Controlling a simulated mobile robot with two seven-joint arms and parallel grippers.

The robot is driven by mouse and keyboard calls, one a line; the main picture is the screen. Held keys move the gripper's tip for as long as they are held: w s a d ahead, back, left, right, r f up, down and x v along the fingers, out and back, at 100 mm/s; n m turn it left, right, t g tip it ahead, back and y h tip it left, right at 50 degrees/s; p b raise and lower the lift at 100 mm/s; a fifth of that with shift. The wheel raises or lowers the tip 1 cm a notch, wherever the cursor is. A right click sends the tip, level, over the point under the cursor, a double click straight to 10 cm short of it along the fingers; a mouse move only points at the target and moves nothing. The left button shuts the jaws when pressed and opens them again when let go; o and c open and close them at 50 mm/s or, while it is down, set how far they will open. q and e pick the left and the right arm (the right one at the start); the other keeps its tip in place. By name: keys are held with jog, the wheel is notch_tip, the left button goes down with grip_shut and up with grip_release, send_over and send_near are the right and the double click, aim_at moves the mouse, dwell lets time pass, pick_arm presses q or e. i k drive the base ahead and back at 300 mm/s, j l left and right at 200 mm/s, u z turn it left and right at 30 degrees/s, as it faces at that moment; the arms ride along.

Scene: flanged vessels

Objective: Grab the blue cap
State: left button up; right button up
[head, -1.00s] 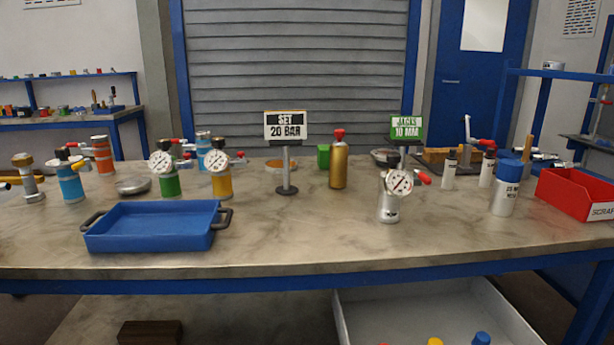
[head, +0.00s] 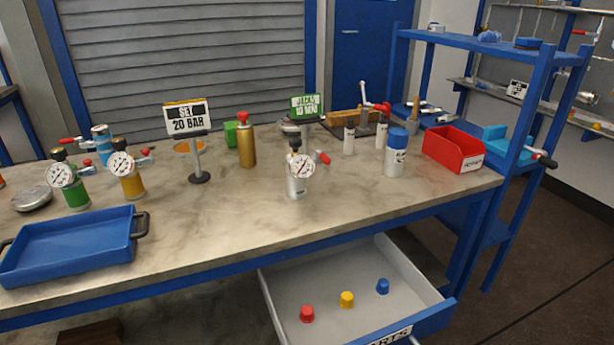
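The blue cap (head: 382,286) stands in the open grey drawer (head: 330,277) below the bench, at the right end of a row of caps. A yellow cap (head: 346,299) is to its left and a red cap (head: 307,314) is further left. The caps stand apart from each other on the drawer floor. Neither of my grippers shows in the head view.
The drawer's labelled blue front (head: 425,325) sticks out from the bench. Above it, the bench top (head: 250,225) holds a blue tray (head: 70,250), gauge vessels, a blue-lidded white container (head: 396,155) and a red scrap bin (head: 453,150). Clear floor lies at the right.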

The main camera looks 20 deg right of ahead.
aim_at(382, 287)
jog(key=z, duration=1.15)
